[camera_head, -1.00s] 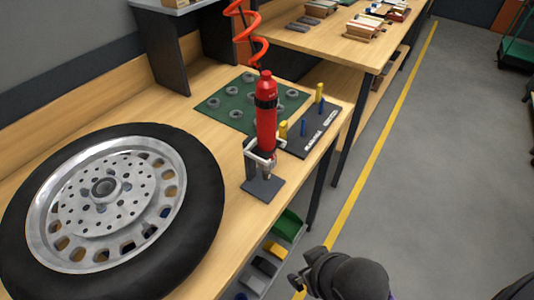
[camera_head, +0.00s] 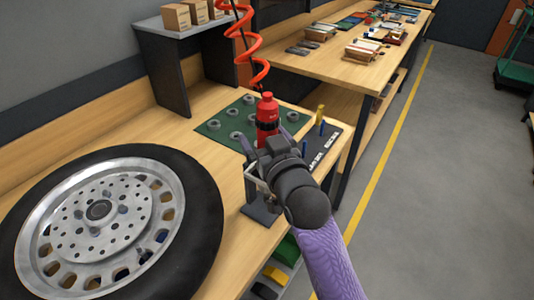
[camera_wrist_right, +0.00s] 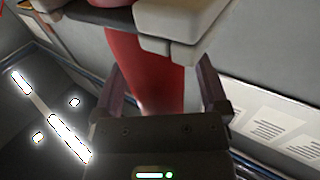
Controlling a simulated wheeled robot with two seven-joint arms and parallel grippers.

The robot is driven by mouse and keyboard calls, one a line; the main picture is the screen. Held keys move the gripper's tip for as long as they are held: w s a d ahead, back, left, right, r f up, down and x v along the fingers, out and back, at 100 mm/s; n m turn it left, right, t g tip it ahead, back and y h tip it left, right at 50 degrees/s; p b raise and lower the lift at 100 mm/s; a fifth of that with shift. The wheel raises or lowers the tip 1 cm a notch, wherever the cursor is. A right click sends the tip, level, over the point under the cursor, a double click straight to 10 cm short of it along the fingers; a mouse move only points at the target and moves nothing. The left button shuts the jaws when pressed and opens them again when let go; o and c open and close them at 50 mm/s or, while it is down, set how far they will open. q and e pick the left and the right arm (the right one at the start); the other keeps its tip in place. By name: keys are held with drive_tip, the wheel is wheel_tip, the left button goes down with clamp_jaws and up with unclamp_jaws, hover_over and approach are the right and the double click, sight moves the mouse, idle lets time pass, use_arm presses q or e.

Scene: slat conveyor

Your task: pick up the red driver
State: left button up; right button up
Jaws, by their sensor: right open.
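The red driver (camera_head: 267,110) stands upright on its stand (camera_head: 262,212) near the bench's front edge, below a coiled orange hose (camera_head: 254,45). My right gripper (camera_head: 274,136) is open at the driver's front side and hides its lower part in the head view. In the right wrist view, the red driver body (camera_wrist_right: 146,75) lies between the two spread fingers of my right gripper (camera_wrist_right: 161,82), with visible space on both sides. A pale bracket (camera_wrist_right: 180,20) crosses in front of the driver there. My left gripper is not in view.
A large wheel with a black tyre (camera_head: 198,190) lies on the bench at left. A green mat with grey rings (camera_head: 215,128) and a dark board with yellow and blue pegs (camera_head: 325,142) are behind and beside the driver. Boxes (camera_head: 176,17) stand on a shelf behind.

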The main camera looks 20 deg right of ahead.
drive_tip(key=shift+w, duration=0.35)
drive_tip(key=shift+s, duration=0.1)
clamp_jaws()
drive_tip(key=shift+r, duration=0.1)
